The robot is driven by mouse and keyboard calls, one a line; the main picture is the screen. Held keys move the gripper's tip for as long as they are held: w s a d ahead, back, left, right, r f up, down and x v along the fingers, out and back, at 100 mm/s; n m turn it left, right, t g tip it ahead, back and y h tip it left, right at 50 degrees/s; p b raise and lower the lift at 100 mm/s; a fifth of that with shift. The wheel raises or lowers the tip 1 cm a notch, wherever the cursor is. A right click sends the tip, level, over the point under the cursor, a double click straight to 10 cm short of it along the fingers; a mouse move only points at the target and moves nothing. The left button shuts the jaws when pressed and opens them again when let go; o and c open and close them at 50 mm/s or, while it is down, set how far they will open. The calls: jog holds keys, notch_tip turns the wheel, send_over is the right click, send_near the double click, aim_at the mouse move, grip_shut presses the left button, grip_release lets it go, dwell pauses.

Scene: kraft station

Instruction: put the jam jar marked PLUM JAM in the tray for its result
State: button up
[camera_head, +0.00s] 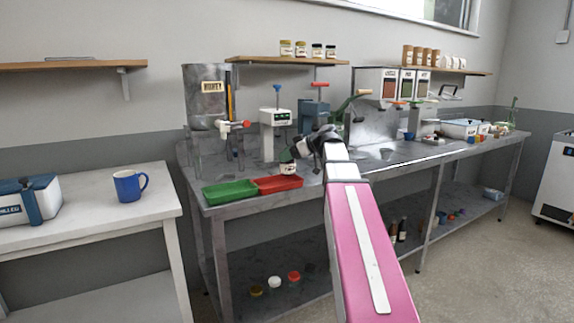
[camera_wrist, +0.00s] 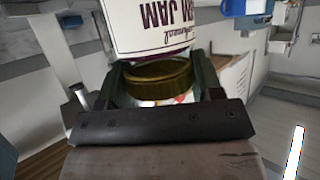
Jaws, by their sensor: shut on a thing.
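My gripper (camera_wrist: 160,85) is shut on a jam jar (camera_wrist: 152,28), with its fingers on either side of the gold lid (camera_wrist: 160,82). The jar's white label shows upside down and reads JAM after a partly cut-off word. In the head view, my gripper (camera_head: 299,151) is over the steel bench, and the jar (camera_head: 288,169) hangs beneath it, just above or behind the red tray (camera_head: 279,185); whether they touch I cannot tell. The green tray (camera_head: 230,193) lies left of the red tray on the bench's front edge. Both trays look empty.
A white device with a dark green display (camera_head: 276,118) stands behind the trays. A steel HONEY tank (camera_head: 207,97) stands at the bench's left end. Dispensers (camera_head: 390,84) stand further right. A side table (camera_head: 90,212) with a blue mug (camera_head: 129,184) is at left.

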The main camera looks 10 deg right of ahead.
aim_at(287, 163)
jog(key=shift+f, duration=1.8)
jog(key=shift+f, duration=0.1)
jog(key=o, duration=1.2)
jog(key=shift+o, duration=0.2)
jog(key=v, duration=1.2)
